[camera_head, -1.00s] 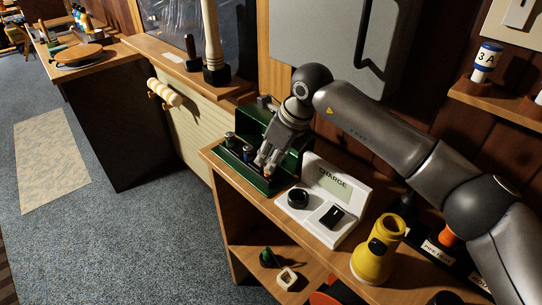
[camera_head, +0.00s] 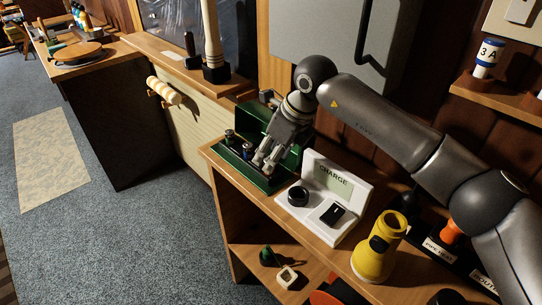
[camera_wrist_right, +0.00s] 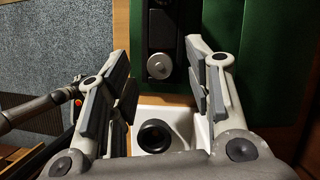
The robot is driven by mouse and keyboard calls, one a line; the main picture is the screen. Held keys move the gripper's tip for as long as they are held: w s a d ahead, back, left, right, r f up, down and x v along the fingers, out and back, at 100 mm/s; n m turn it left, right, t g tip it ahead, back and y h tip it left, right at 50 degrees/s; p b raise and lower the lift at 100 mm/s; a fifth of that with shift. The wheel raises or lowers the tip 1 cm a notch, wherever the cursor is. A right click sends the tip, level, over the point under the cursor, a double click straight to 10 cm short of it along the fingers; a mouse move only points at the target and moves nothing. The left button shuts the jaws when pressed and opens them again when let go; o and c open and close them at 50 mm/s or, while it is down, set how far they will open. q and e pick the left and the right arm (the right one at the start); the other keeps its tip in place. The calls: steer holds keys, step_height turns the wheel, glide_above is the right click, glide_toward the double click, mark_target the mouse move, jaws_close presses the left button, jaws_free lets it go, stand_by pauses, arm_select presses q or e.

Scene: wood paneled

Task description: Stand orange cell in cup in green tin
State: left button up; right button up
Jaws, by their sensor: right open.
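The green tin (camera_head: 238,171) stands open on the wooden counter, its lid raised behind. A dark insert inside it holds upright cells: one (camera_head: 230,136) at the left end and one with blue (camera_head: 247,152) nearer the middle. My right gripper (camera_head: 264,163) is over the tin's right part, pointing down, open. In the right wrist view a round silver top (camera_wrist_right: 159,66) shows in the dark insert between the spread fingers (camera_wrist_right: 160,75); green tin surface (camera_wrist_right: 225,25) lies around it. I cannot make out an orange cell body. My left gripper is not in view.
A white charger (camera_head: 330,190) with a black round cup (camera_head: 298,196) stands close right of the tin. A yellow flashlight body (camera_head: 376,250) stands further right, near an orange object (camera_head: 452,232) in a labelled black rack. A shelf below holds small items.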

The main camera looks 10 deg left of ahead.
steer(key=v, duration=1)
steer(key=shift+d+r, duration=0.2)
steer(key=shift+s+a, duration=0.1)
steer(key=shift+s, duration=0.05)
